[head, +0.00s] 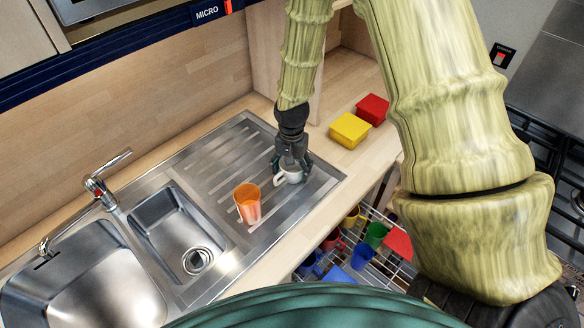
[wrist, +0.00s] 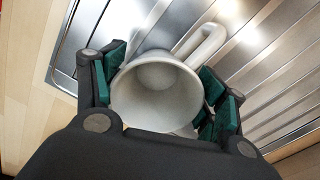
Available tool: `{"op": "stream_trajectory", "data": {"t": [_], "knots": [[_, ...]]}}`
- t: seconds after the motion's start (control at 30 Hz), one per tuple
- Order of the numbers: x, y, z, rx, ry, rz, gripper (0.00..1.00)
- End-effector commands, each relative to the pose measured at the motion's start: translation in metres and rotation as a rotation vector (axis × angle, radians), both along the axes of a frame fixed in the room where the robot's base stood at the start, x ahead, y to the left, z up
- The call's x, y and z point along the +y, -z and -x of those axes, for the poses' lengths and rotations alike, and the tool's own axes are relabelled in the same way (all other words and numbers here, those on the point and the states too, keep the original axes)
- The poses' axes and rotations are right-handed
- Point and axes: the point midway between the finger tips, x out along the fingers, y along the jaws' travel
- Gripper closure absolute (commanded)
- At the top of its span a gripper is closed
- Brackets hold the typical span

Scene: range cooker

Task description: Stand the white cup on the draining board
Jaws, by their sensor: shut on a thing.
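The white cup (head: 291,175) is in my gripper (head: 291,166) over the ridged draining board (head: 201,157) in the head view. In the wrist view the cup (wrist: 157,92) shows its open mouth towards the camera, with its handle pointing to the upper right. The green-padded fingers of my gripper (wrist: 160,97) are shut on the cup from both sides. The cup looks roughly upright. I cannot tell whether its base touches the board.
An orange cup (head: 248,203) stands on the board left of the white cup. Sink bowls (head: 182,230) and a tap (head: 100,187) lie further left. Yellow (head: 350,130) and red (head: 373,109) boxes stand on the counter. A rack (head: 345,262) of coloured dishes is below the counter.

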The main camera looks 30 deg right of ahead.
Motion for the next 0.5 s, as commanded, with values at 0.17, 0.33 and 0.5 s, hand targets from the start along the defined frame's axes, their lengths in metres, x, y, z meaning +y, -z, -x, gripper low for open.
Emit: {"op": "stream_trajectory", "data": {"t": [0.17,0.33,0.5], "knots": [[-0.0001,0.0026,0.0002,0.0,0.0,0.0,0.23],[-0.0001,0.0025,0.0002,0.0,0.0,0.0,0.07],[-0.0001,0.0024,0.0002,0.0,0.0,0.0,0.07]]}}
